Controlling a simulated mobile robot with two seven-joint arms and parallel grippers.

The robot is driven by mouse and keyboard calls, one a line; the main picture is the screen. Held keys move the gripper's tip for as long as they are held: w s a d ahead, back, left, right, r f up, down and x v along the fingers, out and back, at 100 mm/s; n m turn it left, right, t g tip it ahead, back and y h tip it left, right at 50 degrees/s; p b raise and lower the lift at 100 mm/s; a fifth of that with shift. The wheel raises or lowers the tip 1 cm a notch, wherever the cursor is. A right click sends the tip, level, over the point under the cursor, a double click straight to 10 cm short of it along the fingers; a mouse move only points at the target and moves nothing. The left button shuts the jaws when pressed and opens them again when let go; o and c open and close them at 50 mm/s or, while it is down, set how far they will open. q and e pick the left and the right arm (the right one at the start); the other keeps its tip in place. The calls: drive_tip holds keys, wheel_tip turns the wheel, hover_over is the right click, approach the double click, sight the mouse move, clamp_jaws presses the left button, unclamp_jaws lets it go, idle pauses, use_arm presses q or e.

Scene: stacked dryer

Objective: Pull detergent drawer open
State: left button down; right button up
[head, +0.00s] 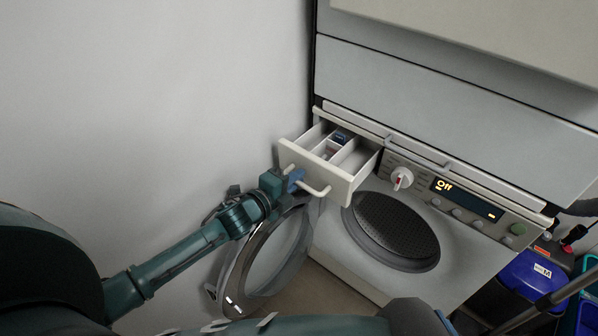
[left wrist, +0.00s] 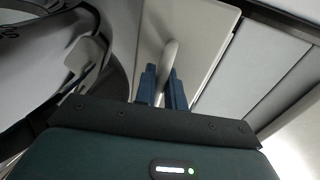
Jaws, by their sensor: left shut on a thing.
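The detergent drawer (head: 345,183) sticks out from the upper left of the washer front, and its compartments show from above. A blue insert (head: 341,137) sits towards the back inside it. The pale bar handle (head: 318,190) runs across the drawer front. My left gripper (head: 293,178) is shut on the left part of this handle. In the left wrist view the blue fingers (left wrist: 163,88) stand on both sides of the handle (left wrist: 169,58), with the drawer front (left wrist: 200,40) beyond. My right gripper is not in view.
The round washer door (head: 268,250) hangs open below the drawer, close to my left arm. The control panel (head: 455,196) with a dial (head: 401,178) is right of the drawer. A blue container (head: 533,273) stands at the lower right. A plain wall (head: 150,100) is on the left.

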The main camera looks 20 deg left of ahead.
use_arm(q)
drive_tip(key=shift+s+a, duration=0.25)
drive_tip(key=shift+s, duration=0.3)
drive_tip(key=c, duration=1.8)
unclamp_jaws()
drive_tip(key=shift+c, duration=0.2)
drive_tip(key=v, duration=1.3)
drive_tip(key=shift+p, duration=0.3)
drive_tip(key=shift+s, duration=0.1)
